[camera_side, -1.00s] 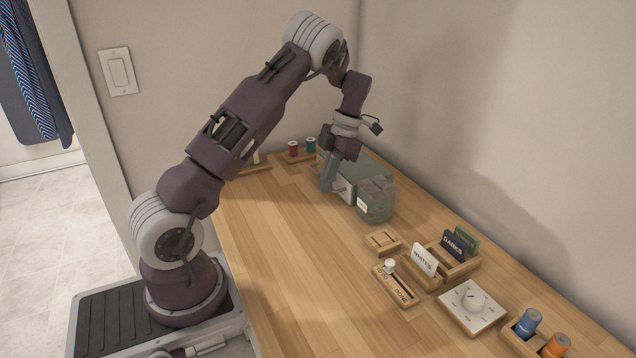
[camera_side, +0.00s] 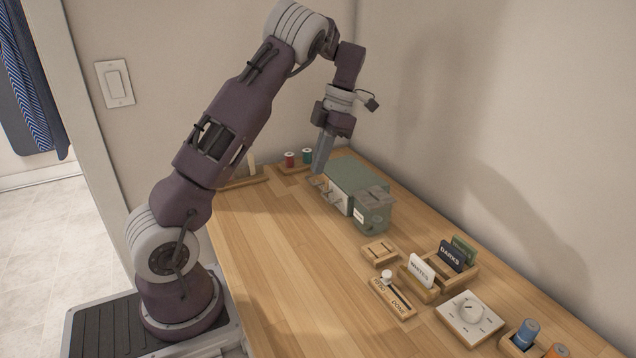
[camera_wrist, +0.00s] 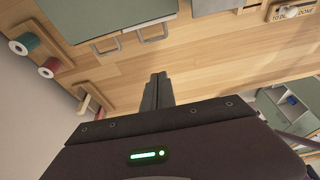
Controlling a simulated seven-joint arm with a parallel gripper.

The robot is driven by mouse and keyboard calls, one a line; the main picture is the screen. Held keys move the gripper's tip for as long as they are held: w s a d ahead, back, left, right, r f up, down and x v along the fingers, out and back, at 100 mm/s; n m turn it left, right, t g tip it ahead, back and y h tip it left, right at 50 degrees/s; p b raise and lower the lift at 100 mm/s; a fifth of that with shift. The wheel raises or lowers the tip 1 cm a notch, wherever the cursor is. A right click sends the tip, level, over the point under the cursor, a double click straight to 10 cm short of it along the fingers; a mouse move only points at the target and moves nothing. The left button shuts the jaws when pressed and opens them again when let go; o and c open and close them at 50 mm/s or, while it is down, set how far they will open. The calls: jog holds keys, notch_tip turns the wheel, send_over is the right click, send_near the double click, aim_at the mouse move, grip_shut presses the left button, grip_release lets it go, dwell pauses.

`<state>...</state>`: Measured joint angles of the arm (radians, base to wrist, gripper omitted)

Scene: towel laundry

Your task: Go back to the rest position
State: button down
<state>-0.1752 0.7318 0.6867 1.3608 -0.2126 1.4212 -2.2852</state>
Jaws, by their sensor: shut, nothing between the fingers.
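My gripper (camera_side: 322,154) is shut and empty. It is raised above the back part of the wooden table (camera_side: 270,250), a little left of and above a green box (camera_side: 355,172) with a pale front. In the wrist view, my gripper's fingers (camera_wrist: 158,82) are together with nothing between them. The green box's edge with metal handles shows at the top of the wrist view (camera_wrist: 110,15).
Red (camera_side: 289,159) and green (camera_side: 308,155) spools stand in a wooden holder at the back. A translucent green bin (camera_side: 372,212) adjoins the box. Card holders with a WHITES card (camera_side: 421,270), a slider board (camera_side: 392,296) and a dial (camera_side: 470,311) lie at the right. The table's left middle is clear.

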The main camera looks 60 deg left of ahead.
jog(key=s+d+r+m+t, duration=0.25)
jog(key=d+r+m, duration=0.25)
jog(key=d+m, duration=0.25)
jog(key=s+d+r+m+t, duration=0.2)
jog(key=s+d+r+m, duration=0.2)
jog(key=d+r+m, duration=0.3)
jog(key=s+d+f+m+t, duration=0.1)
jog(key=s+d+m, duration=0.4)
jog(key=m, duration=0.5)
jog(key=s+d+f+m+t, duration=0.1)
jog(key=s+d+m+t, duration=0.3)
jog(key=s+m, duration=0.4)
jog(key=d+m, duration=0.1)
jog(key=m, duration=0.2)
jog(key=shift+s+d, duration=0.35)
jog(key=shift+d, duration=0.05)
